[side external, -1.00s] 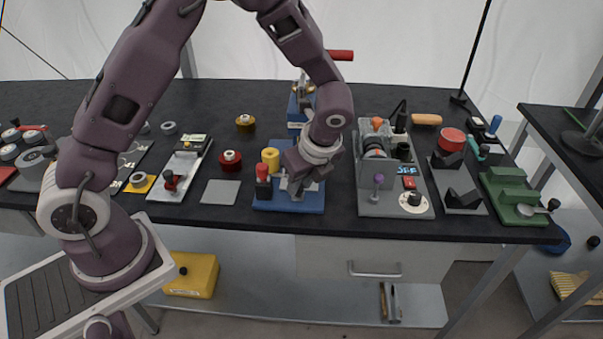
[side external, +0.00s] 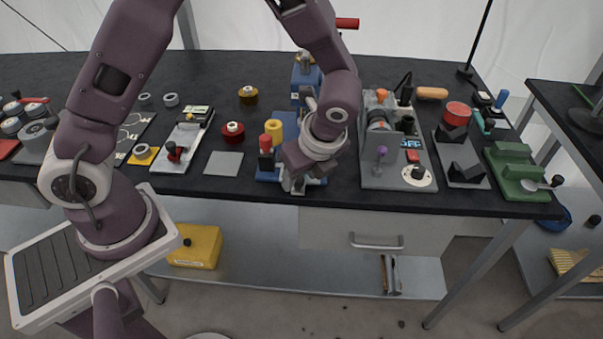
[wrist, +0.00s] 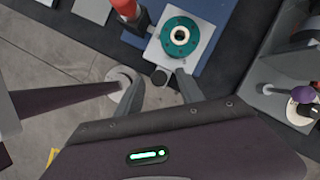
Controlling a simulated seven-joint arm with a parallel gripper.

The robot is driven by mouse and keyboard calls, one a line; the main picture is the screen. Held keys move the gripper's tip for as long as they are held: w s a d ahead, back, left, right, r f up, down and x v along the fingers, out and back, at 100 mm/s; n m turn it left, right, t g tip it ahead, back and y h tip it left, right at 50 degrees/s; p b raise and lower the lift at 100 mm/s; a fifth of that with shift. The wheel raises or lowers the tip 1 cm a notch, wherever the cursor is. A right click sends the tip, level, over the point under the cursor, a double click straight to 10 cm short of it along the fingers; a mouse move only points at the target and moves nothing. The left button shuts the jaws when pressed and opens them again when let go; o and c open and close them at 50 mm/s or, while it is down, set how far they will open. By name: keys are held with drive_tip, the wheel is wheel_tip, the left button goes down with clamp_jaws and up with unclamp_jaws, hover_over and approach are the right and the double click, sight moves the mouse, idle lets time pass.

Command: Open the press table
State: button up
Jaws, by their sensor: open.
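The press has a blue column (side external: 303,78) at the back and a red lever (side external: 347,22). Its blue base (side external: 268,175) reaches towards the front edge of the worktop. In the wrist view a pale square plate (wrist: 207,42), apparently the press table, bears a green ring-shaped disc (wrist: 167,42) at the front of the blue base (wrist: 222,65). A dark round knob (wrist: 160,77) projects from the plate's front edge. My gripper (wrist: 158,88) is open, its fingertips on either side of the knob; contact is unclear. In the side view my gripper (side external: 295,186) hides most of the plate.
A red-topped post (side external: 266,155) and a yellow cylinder (side external: 274,132) stand close left of my gripper. A grey fixture (side external: 392,177) with a purple knob stands to the right. A flat grey plate (side external: 223,163) lies left. The worktop's front edge is close below.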

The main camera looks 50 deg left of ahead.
drive_tip(key=shift+r, duration=0.1)
drive_tip(key=v, duration=0.7)
drive_tip(key=s+a+r+n+t+h, duration=0.1)
drive_tip(key=s+a+r+n, duration=0.15)
drive_tip(key=r+n, duration=0.2)
drive_tip(key=s+a+r+n+h, duration=0.1)
drive_tip(key=s+a+r+n, duration=0.1)
drive_tip(key=s+r+n, duration=0.25)
drive_tip(key=s+r+n+t+h, duration=0.2)
drive_tip(key=s+r+n+t, duration=0.2)
drive_tip(key=s+n, duration=0.6)
drive_tip(key=shift+a+r, duration=0.4)
drive_tip(key=shift+r, duration=0.15)
